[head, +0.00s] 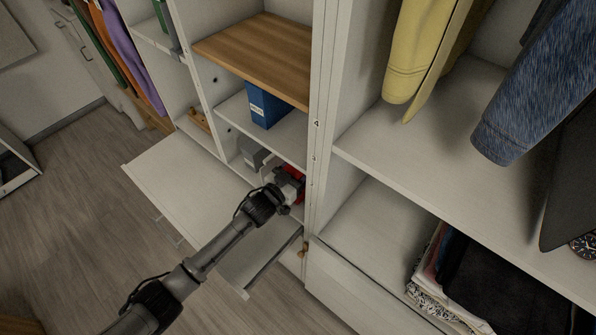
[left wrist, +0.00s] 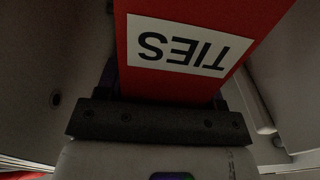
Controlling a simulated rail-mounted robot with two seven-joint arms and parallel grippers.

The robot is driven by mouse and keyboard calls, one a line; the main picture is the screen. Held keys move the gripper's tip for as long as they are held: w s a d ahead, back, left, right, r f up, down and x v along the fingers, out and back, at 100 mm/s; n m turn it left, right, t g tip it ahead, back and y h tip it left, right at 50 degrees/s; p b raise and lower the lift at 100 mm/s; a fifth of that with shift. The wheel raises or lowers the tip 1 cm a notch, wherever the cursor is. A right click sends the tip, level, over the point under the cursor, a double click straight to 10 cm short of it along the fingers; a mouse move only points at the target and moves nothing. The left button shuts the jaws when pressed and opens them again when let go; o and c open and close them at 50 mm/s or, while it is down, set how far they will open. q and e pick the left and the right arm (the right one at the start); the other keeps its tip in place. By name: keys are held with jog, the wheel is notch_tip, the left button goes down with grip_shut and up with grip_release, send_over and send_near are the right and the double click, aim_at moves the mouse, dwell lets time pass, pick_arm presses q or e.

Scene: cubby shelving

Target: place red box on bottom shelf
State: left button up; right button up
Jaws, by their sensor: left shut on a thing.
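The red box (head: 293,172) shows in the head view inside a lower cubby of the shelving, partly hidden behind my gripper. My left gripper (head: 285,184) is shut on it and reaches into this cubby from the front. In the left wrist view the red box (left wrist: 160,88) fills the top middle, with a white label reading TIES upside down. The left gripper (left wrist: 163,94) has its fingers along the box's two sides. The bottom shelf (head: 239,167) is partly visible beside a grey box (head: 251,152). I cannot tell whether the red box touches the shelf. My right gripper is not in view.
A blue box (head: 267,105) stands on the shelf above, under a wooden board (head: 262,52). An upright white panel (head: 319,130) borders the cubby on the right. Pulled-out white drawers or flaps (head: 180,175) extend in front below. Clothes hang at right.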

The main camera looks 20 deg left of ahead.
pick_arm(q)
jog(key=o, duration=1.1)
jog(key=shift+f, duration=0.1)
jog(key=shift+s+a, duration=0.1)
jog(key=shift+s, duration=0.1)
jog(key=p+v, duration=0.2)
jog(key=v, duration=0.9)
jog(key=shift+s+a, duration=0.1)
jog(key=shift+s, duration=0.2)
jog(key=s+f+g+y, duration=0.1)
jog(key=s+g, duration=0.3)
jog(key=s, duration=0.6)
jog(key=s+f+n+g+y, duration=0.1)
jog(key=s+g, duration=0.4)
jog(key=s, duration=0.5)
jog(key=s+f+n+g+y, duration=0.1)
jog(key=s+g+y, duration=0.3)
jog(key=s, duration=0.7)
jog(key=shift+d+f, duration=0.25)
jog(key=shift+f, duration=0.65)
